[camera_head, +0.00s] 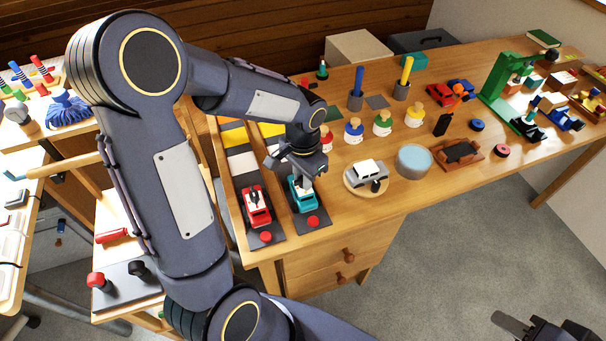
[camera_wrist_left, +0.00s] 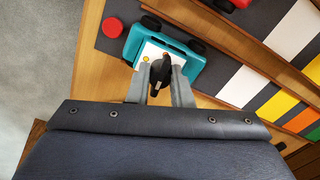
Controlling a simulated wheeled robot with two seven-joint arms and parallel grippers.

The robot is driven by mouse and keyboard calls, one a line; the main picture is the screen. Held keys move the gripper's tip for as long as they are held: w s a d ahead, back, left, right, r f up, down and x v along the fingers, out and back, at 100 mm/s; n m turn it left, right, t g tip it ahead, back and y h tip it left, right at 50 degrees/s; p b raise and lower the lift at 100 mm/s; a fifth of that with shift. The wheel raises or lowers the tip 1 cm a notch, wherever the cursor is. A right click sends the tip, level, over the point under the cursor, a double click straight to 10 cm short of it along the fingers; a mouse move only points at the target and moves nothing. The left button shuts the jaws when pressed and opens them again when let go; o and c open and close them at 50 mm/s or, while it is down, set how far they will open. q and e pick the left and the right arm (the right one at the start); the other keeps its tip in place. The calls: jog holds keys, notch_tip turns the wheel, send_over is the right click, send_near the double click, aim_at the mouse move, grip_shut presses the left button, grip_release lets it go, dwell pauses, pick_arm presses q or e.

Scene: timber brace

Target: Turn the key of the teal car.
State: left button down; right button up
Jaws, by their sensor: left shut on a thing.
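The teal car (camera_head: 304,197) stands on a dark lane at the table's near left part, beside a red car (camera_head: 256,206). In the left wrist view the teal car (camera_wrist_left: 190,62) has a white top with a small yellow dot and a black key (camera_wrist_left: 160,72) standing on it. My left gripper (camera_head: 302,172) reaches down over the teal car. In the left wrist view its two fingers (camera_wrist_left: 160,84) are on either side of the key and shut on it. My right gripper (camera_head: 543,326) is partly in view at the bottom right, over the floor, away from the table.
Red buttons (camera_head: 312,221) lie at the near ends of both lanes. A silver car on a round plate (camera_head: 353,190) stands right of the teal car. Peg figures (camera_head: 354,131) and a pale blue-topped round tin (camera_head: 430,160) stand farther right. My left arm hides part of the table's left side.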

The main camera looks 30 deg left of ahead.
pick_arm(q)
jog(key=shift+r+m, duration=0.1)
jog(key=shift+m, duration=1.4)
jog(key=c, duration=1.3)
grip_release()
notch_tip(320, 180, up, 8)
jog(key=shift+f+p, duration=0.15)
jog(key=shift+p, duration=0.35)
jog(key=shift+o, duration=0.5)
